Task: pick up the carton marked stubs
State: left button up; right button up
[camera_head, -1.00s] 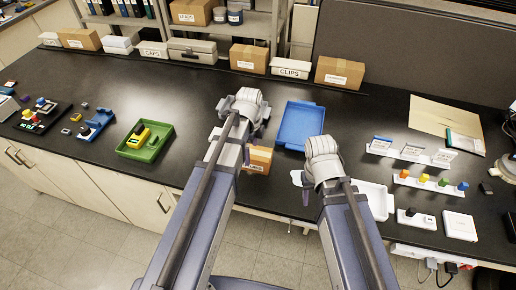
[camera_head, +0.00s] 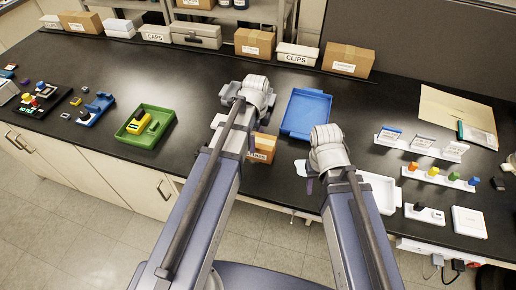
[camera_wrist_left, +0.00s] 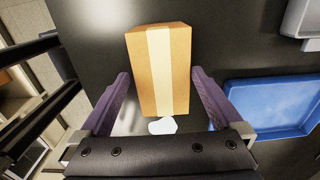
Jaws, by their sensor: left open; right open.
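A small brown carton (camera_head: 262,148) stands near the front edge of the black bench, partly hidden behind my left arm. Its white label is partly covered and only its last letters show, which fit "stubs". My left gripper (camera_head: 250,101) is open and empty above the bench, at the carton's far side in the head view. In the left wrist view the carton (camera_wrist_left: 158,70), with a pale tape strip, shows between the two open purple fingers, with a gap on each side. My right gripper (camera_head: 326,172) is open and empty, to the right of the carton.
A blue tray (camera_head: 306,113) lies to the right of the carton. A white tray (camera_head: 378,191) is beside my right arm. A green tray (camera_head: 143,126) with a yellow item is to the left. Labelled boxes, including CLIPS (camera_head: 297,54), line the back.

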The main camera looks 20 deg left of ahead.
pick_arm(q)
jog(key=f+b, duration=0.5)
jog(key=shift+w+d+f, duration=0.15)
jog(key=shift+d, duration=0.1)
pick_arm(e)
notch_tip(320, 180, down, 5)
jog(key=shift+f, duration=0.1)
pick_arm(q)
jog(key=c, duration=1.2)
notch_tip(320, 180, up, 10)
jog(key=p, duration=1)
jog(key=shift+r, duration=0.2)
pick_arm(e)
notch_tip(320, 180, up, 10)
pick_arm(q)
jog(key=shift+f, duration=0.1)
